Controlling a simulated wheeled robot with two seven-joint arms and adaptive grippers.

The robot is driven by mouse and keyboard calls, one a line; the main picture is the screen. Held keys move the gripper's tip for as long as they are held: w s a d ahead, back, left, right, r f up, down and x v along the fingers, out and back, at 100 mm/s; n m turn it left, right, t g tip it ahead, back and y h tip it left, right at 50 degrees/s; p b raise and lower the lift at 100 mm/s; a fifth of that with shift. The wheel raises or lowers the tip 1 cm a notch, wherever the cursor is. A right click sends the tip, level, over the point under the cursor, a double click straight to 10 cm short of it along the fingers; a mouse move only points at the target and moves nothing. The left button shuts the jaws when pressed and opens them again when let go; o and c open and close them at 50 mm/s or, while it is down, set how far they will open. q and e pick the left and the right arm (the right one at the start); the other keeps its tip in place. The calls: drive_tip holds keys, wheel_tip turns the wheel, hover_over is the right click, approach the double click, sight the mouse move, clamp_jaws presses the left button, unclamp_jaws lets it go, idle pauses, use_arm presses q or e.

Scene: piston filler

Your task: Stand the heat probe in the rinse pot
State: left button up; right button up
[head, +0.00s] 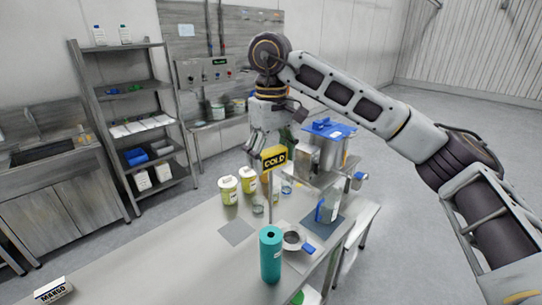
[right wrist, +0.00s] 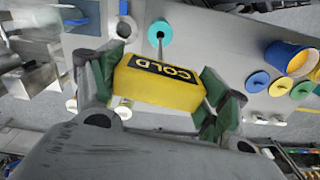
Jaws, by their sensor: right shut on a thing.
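The heat probe has a yellow block head marked COLD (head: 274,158) and a thin rod pointing down. My right gripper (head: 264,140) is shut on the head, above the table. In the right wrist view the head (right wrist: 160,82) sits between the green finger pads of my gripper (right wrist: 158,88). The rod there runs away toward a teal cylinder (right wrist: 160,31). The teal cylinder (head: 270,257) stands upright with a dark hole in its top. A small round metal pot (head: 291,239) stands to its right on a pale plate. I cannot tell which is the rinse pot. My left gripper is out of view.
Two yellow tubs (head: 228,189) with pale lids and clear glasses (head: 258,207) stand on the steel table (head: 190,245). A steel machine with a blue top (head: 328,129) stands behind. A MANGO box (head: 54,291) lies front left. The table's left part is clear.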

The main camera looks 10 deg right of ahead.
sight(271, 170)
drive_tip(key=shift+f, duration=0.4)
drive_tip(key=shift+f+b, duration=0.4)
drive_tip(key=shift+b, duration=0.2)
drive_tip(key=shift+f+b, duration=0.4)
drive_tip(key=shift+f, duration=0.2)
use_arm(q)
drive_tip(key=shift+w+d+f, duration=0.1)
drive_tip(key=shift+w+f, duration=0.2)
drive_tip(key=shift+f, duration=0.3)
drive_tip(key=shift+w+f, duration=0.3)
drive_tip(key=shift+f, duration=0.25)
use_arm(e)
drive_tip(key=shift+f, duration=0.25)
use_arm(q)
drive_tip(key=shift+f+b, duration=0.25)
drive_tip(key=shift+b, duration=0.15)
use_arm(e)
drive_tip(key=shift+f, duration=0.4)
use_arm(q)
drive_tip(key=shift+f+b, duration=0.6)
use_arm(e)
drive_tip(key=shift+f, duration=0.85)
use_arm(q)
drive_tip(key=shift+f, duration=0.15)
use_arm(e)
drive_tip(key=shift+f, duration=0.3)
